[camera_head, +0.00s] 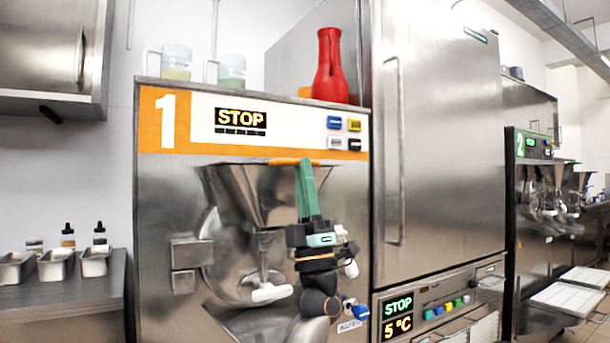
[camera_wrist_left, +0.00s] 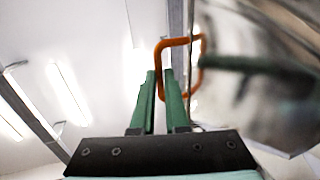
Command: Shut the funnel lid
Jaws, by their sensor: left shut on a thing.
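The steel funnel (camera_head: 255,195) is on the front of the batch freezer marked 1. An orange handle (camera_head: 284,161) shows at the funnel's top edge. In the left wrist view the orange handle (camera_wrist_left: 181,41) is a bent loop beside a blurred shiny metal surface (camera_wrist_left: 265,85), which may be the lid or funnel. My left gripper (camera_head: 305,161) reaches up in front of the funnel's right side. Its green fingers (camera_wrist_left: 161,75) are shut on the handle, with one bar of the loop between them. The lid's angle is hard to tell. My right gripper is not in view.
A red bottle-shaped vessel (camera_head: 330,66) and clear containers (camera_head: 231,70) stand on top of the freezer. A white-tipped lever (camera_head: 270,293) is below the funnel. A tall steel cabinet (camera_head: 440,130) stands at right. A counter (camera_head: 65,298) with metal trays is at left.

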